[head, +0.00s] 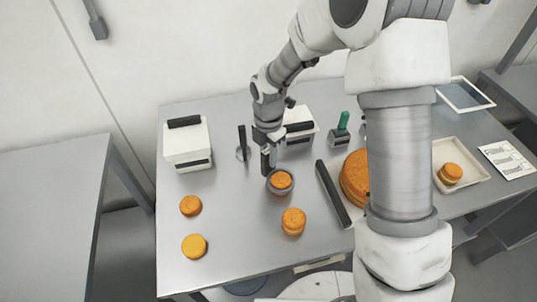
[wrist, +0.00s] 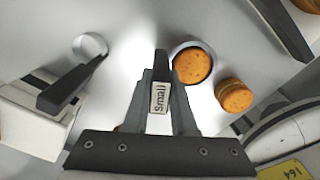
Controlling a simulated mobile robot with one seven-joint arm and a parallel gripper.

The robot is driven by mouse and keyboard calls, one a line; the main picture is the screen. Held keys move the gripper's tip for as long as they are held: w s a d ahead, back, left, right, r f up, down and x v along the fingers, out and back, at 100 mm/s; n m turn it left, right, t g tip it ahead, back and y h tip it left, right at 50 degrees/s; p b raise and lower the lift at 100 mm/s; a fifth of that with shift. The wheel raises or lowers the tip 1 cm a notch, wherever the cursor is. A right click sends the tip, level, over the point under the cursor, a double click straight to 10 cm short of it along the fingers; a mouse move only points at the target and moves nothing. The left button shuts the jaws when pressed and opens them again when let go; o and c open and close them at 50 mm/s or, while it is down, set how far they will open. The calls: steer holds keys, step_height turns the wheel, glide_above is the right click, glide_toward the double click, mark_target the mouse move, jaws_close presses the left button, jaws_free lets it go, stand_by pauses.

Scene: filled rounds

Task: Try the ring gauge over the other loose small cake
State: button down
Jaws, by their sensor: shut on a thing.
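My gripper (head: 266,160) is shut on the dark upright handle of the ring gauge, whose label reads "Small" (wrist: 159,97). The gauge's grey ring (head: 269,189) encircles a small orange cake (head: 281,180); in the wrist view the cake (wrist: 190,66) shows inside the ring. I cannot tell whether the ring rests on the table or how closely it fits. A layered small cake (head: 293,222) stands just in front, outside the ring; it also shows in the wrist view (wrist: 234,96). Two more loose small cakes, one orange (head: 190,205) and one yellower (head: 194,246), lie at left.
Another ring gauge with a dark handle (head: 242,143) stands behind left. White boxes (head: 187,147) with dark handles stand at the back. A dark bar (head: 332,193) and large cake (head: 354,177) lie right. A tray (head: 470,152) holds a small cake.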

steer(key=shift+f+b, duration=1.1)
steer(key=shift+f, duration=0.55)
steer(key=shift+r, duration=0.1)
stand_by(1.0)
steer(key=shift+r+p, duration=3.9)
steer(key=shift+r, duration=0.95)
steer(key=shift+d, duration=0.1)
